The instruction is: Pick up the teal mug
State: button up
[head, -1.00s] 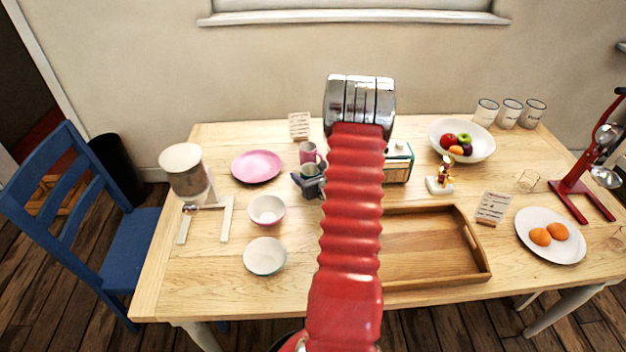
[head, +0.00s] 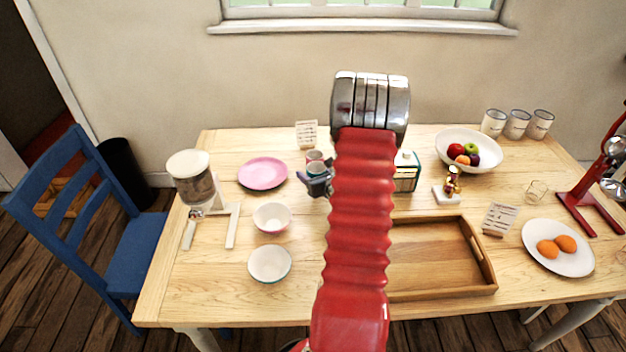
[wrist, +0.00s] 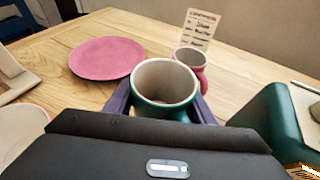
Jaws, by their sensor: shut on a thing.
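The teal mug (wrist: 164,88) is upright between the two fingers of my gripper (wrist: 163,105) in the wrist view, with its pale inside facing up. The fingers close on its sides. In the head view the teal mug (head: 316,169) shows only in part, behind my gripper (head: 318,184) and left of my red arm. A pink mug (wrist: 190,64) stands just behind it. I cannot tell whether the teal mug touches the table.
A pink plate (head: 263,172) lies to the left, with two bowls (head: 272,217) (head: 270,264) nearer. A teal box-like thing (head: 407,172) stands close on the right. A wooden tray (head: 487,270) lies front right. A small card (head: 306,134) stands behind the mugs.

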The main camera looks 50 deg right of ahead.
notch_tip(320, 180, up, 6)
jog(key=shift+f, duration=0.1)
dwell(0.7)
